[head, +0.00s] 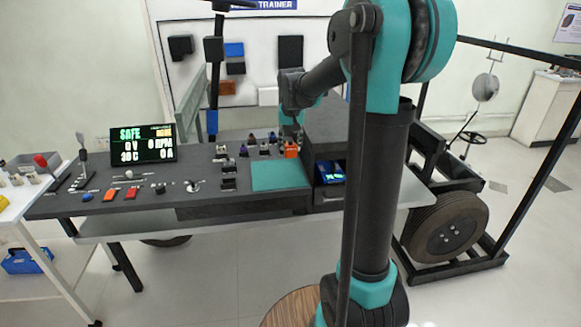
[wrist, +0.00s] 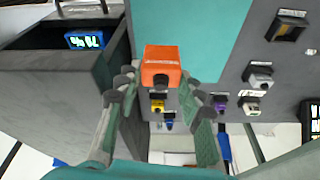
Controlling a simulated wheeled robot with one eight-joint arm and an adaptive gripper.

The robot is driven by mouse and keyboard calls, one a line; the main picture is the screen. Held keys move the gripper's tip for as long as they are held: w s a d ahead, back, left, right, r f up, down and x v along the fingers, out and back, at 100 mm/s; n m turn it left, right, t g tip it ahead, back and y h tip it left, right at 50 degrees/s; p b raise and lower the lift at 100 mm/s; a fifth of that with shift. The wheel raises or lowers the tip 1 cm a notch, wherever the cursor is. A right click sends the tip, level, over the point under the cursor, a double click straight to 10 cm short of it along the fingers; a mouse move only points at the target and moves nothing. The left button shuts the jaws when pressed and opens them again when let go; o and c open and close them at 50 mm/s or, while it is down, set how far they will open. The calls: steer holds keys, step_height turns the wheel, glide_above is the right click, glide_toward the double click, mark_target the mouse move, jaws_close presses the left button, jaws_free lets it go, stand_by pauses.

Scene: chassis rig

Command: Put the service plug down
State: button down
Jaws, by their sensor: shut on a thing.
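The orange service plug (head: 291,149) is at the far right corner of the teal mat (head: 277,176) in the head view. In the head view my gripper (head: 291,132) comes down on the plug from above and is small. The plug overlaps the edge of the teal mat (wrist: 205,35) in the wrist view. I cannot tell whether it touches the bench.
Small connectors, among them a yellow one (wrist: 157,104) and a purple one (wrist: 220,103), stand near the plug. An open dark box (head: 330,185) with a lit blue device is right of the mat. A display (head: 143,143) and several controls fill the bench's left. The mat is bare.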

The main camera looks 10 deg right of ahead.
mark_target(291, 155)
step_height(291, 155, down, 10)
steer(key=shift+r, duration=0.25)
steer(key=shift+f, duration=0.1)
steer(key=c, duration=1)
jaws_free()
steer(key=v, duration=1.2)
steer(key=s+d+f, duration=0.1)
steer(key=s+f, duration=0.4)
steer(key=s, duration=0.4)
steer(key=s+d+f+n, duration=0.1)
steer(key=s+f, duration=0.5)
steer(key=s, duration=0.3)
steer(key=s+d+f+n+t, duration=0.1)
steer(key=s+f, duration=0.4)
steer(key=s, duration=0.4)
steer(key=shift+s+d+f, duration=0.1)
steer(key=shift+d+f, duration=0.05)
steer(key=shift+d, duration=0.2)
